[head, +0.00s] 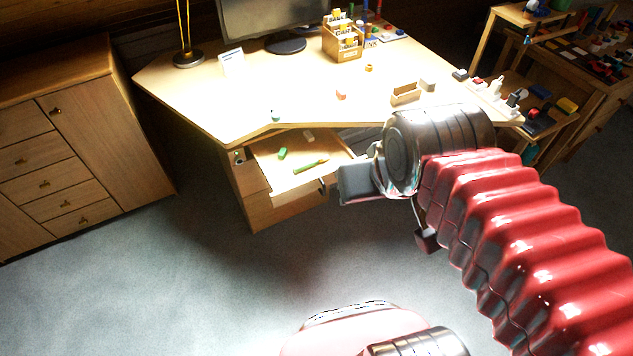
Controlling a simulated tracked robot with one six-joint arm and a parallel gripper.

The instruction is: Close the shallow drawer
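The shallow drawer (277,172) is pulled out from the pedestal under the left part of the desk. In it lie a green block (282,153), a longer green item with an orange-brown end (310,166) and a small pale piece (309,137). Its wooden front (297,201) faces the open floor. My gripper (326,187) is at the right end of this front, close to it. I cannot tell if they touch. My arm hides part of the area to the right, and the fingertips are too small and dark to read.
The desk top (300,88) overhangs the drawer's back and carries a monitor, a card box (343,43) and small items. A wooden cabinet (60,150) stands at the left. A cluttered shelf unit (575,85) is at the right. The grey floor (180,270) in front is clear.

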